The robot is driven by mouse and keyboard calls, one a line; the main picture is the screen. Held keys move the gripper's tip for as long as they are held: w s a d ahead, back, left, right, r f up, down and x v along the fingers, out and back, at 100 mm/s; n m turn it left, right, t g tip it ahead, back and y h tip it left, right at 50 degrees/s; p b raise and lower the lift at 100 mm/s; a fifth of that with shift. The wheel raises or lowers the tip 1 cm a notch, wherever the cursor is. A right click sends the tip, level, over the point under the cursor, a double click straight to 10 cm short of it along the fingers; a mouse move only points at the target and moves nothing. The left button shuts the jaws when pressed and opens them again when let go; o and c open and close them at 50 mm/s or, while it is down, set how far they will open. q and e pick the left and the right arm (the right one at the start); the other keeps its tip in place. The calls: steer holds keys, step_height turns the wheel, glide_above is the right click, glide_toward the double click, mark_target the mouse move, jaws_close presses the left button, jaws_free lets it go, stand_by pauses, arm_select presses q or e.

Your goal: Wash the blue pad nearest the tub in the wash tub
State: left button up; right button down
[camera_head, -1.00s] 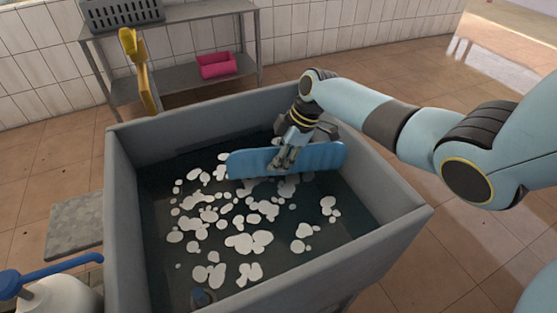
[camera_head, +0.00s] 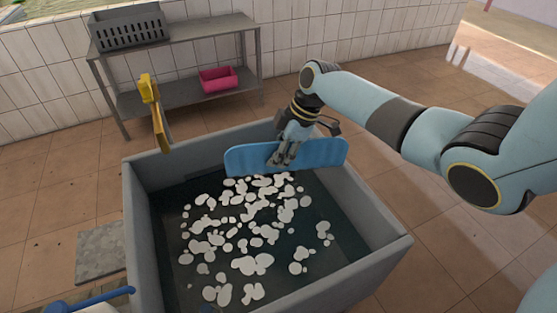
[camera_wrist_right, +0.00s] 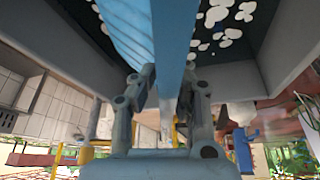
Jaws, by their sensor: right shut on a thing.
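The blue pad (camera_head: 318,154) is a long flat board with rounded ends. It is held on edge across the far part of the grey wash tub (camera_head: 139,215), over the foam-dotted dark water. Its lower edge seems just above the water, though I cannot tell the exact gap. My right gripper (camera_head: 282,157) is shut on the pad near its middle, from above. In the right wrist view the pad (camera_wrist_right: 172,40) runs between the two fingers of my right gripper (camera_wrist_right: 168,88). My left gripper is not in view.
White foam patches (camera_head: 251,264) float in the tub. A grey rack (camera_head: 190,94) against the tiled wall holds a grey crate (camera_head: 128,28) and a pink bin (camera_head: 218,79). A blue spout (camera_head: 95,300) is at lower left.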

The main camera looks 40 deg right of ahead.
step_height(320, 180, up, 13)
steer(key=shift+r, duration=0.1)
stand_by(0.6)
stand_by(0.9)
